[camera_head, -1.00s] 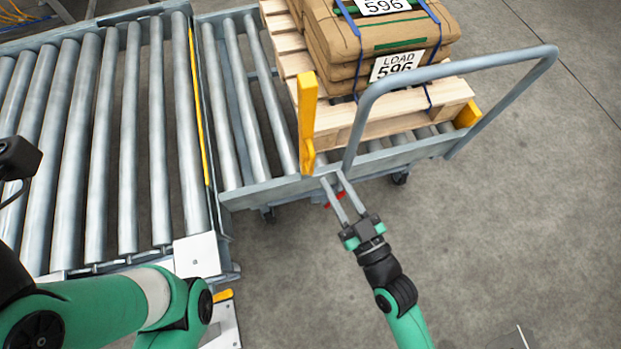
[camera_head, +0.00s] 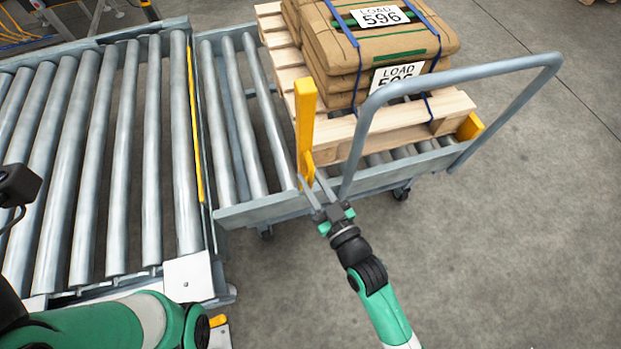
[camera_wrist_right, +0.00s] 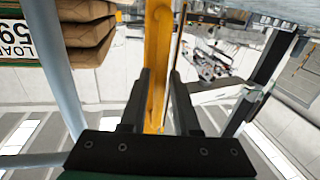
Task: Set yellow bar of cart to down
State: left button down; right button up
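The yellow bar (camera_head: 306,115) stands upright at the front left corner of the cart (camera_head: 270,208). My right gripper (camera_head: 312,180) is at the bar's lower end, its two fingers apart and pointing up toward the cart. In the right wrist view the yellow bar (camera_wrist_right: 157,60) runs between the open fingers of the right gripper (camera_wrist_right: 161,78). Whether a finger touches it I cannot tell. My left gripper is out of view; only green and black parts of the left arm show at the lower left.
A wooden pallet (camera_head: 400,122) with strapped brown sacks (camera_head: 375,50) rests on the cart's rollers. The grey push handle (camera_head: 460,75) rises just right of the bar. A roller conveyor (camera_head: 110,150) adjoins the cart on the left. The floor right of my right arm is clear.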

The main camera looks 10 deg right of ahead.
jog(key=shift+w, duration=0.25)
grip_shut()
dwell(1.3)
